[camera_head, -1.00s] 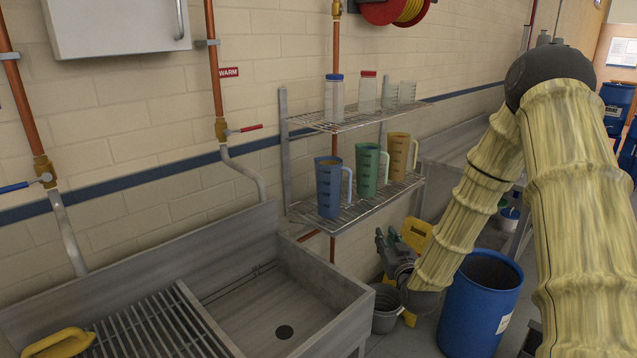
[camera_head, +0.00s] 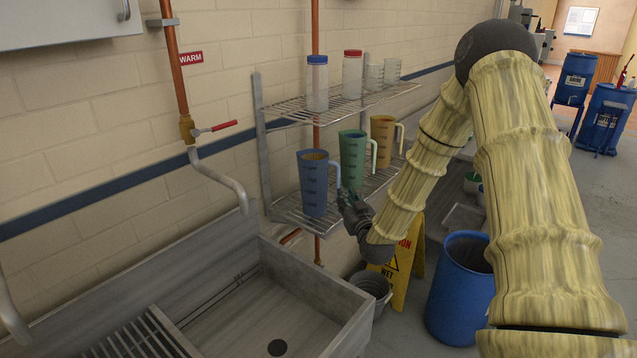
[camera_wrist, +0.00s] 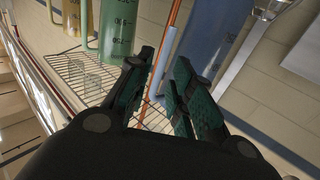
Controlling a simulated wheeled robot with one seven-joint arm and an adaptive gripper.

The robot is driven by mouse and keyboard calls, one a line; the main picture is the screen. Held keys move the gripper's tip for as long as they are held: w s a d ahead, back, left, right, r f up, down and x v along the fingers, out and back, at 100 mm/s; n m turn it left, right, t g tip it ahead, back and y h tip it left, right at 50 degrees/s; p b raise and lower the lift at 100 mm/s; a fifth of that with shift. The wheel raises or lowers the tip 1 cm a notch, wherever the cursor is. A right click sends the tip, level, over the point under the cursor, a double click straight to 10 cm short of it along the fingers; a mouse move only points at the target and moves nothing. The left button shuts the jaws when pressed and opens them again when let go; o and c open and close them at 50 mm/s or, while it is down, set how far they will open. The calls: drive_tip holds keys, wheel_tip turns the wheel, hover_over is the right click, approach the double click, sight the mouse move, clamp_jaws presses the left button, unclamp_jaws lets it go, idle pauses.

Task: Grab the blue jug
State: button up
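The blue jug (camera_head: 313,186) stands upright at the left end of the lower wire shelf, its light blue handle on the right side. My gripper (camera_head: 346,196) is beside that handle, below the green jug. In the wrist view the jug (camera_wrist: 215,45) shows tilted beyond the right finger. The two green-padded fingers of my gripper (camera_wrist: 167,78) are apart, and the pale handle (camera_wrist: 163,62) shows in the gap between them. I cannot tell whether a finger touches it.
A green jug (camera_head: 352,158) and a yellow-brown jug (camera_head: 383,135) stand close by on the lower shelf (camera_head: 290,207). Lidded bottles and glass beakers stand on the upper shelf. A metal sink, grey bucket (camera_head: 371,285), yellow wet-floor sign (camera_head: 400,275) and blue drum (camera_head: 460,290) are below.

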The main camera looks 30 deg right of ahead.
sight(320, 185)
drive_tip(key=w, duration=0.1)
drive_tip(key=w+f, duration=0.1)
drive_tip(key=w, duration=0.1)
drive_tip(key=w+f+p, duration=0.1)
drive_tip(key=shift+w, duration=0.15)
drive_tip(key=shift+w+d+r+p, duration=0.35)
drive_tip(key=shift+w+d+p, duration=0.2)
drive_tip(key=shift+w+p, duration=0.15)
drive_tip(key=shift+w+d+f, duration=0.1)
drive_tip(key=shift+w+f, duration=0.15)
drive_tip(key=shift+w, duration=0.3)
drive_tip(key=shift+w+f, duration=0.2)
drive_tip(key=shift+w, duration=0.3)
drive_tip(key=shift+s+r, duration=0.2)
drive_tip(key=shift+s, duration=0.05)
clamp_jaws()
